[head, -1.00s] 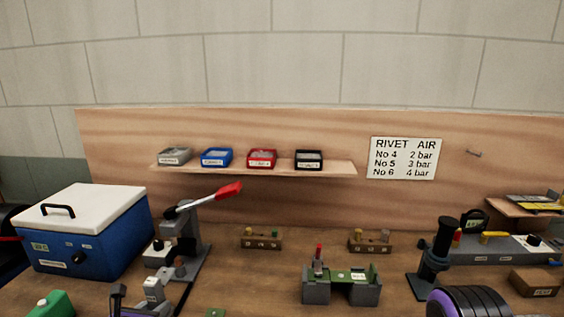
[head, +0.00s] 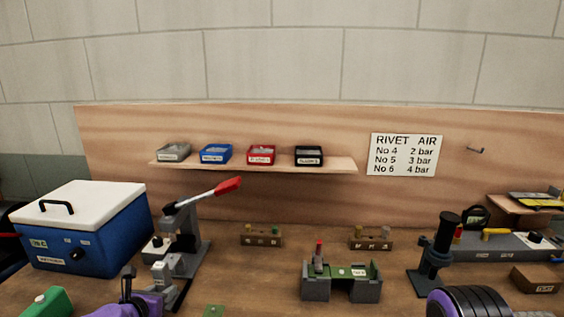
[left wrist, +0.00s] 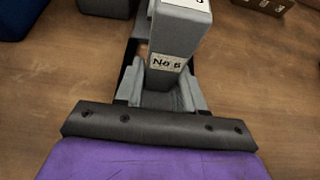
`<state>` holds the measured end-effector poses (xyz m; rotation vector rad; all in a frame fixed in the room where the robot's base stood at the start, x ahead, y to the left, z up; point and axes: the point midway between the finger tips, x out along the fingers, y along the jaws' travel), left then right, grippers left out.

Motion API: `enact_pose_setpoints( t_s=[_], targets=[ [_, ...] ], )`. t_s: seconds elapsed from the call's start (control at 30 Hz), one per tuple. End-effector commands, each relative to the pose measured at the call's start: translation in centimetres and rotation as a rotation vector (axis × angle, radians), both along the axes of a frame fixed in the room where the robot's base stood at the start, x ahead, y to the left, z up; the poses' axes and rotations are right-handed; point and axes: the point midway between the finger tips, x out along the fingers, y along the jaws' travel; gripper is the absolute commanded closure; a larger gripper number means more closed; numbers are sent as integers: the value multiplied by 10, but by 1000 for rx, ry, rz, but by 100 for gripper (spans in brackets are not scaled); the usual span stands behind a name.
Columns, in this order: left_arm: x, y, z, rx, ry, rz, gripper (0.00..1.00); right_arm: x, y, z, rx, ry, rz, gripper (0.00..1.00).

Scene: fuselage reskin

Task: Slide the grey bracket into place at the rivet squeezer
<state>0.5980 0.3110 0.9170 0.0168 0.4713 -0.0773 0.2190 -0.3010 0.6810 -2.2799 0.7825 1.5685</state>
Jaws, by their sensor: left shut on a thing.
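The rivet squeezer (head: 186,238), a grey press with a red-tipped lever, stands on the bench right of the blue cooler. My left gripper (head: 150,291), purple with dark parts, is low in the head view, in front of the squeezer. It is shut on the grey bracket (head: 161,271), which sits close to the squeezer's front. In the left wrist view the bracket (left wrist: 173,62) is upright with a "No 6" label, between the fingers (left wrist: 162,92). Whether it touches the squeezer is unclear.
A blue cooler (head: 85,238) stands at left, with a green object (head: 47,303) before it. A grey fixture with a green plate (head: 342,284) stands at centre right. A black post (head: 435,255) stands further right.

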Motion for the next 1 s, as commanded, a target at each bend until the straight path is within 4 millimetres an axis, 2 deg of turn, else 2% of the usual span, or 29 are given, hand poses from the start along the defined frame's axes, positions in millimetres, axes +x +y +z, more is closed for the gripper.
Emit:
enact_pose_setpoints(
  t_s=[0.6,0.93,0.97,1.0],
  targets=[
    [25,-3,0,0,-1,0,98,0,0,-9,0,0,0,57],
    [27,-3,1,0,-2,0,98,0,0,-9,0,0,0,57],
    [27,-3,1,0,-2,0,58,0,0,-9,0,0,0,57],
    [27,-3,1,0,-2,1,47,0,0,-9,0,0,0,57]
  ],
)
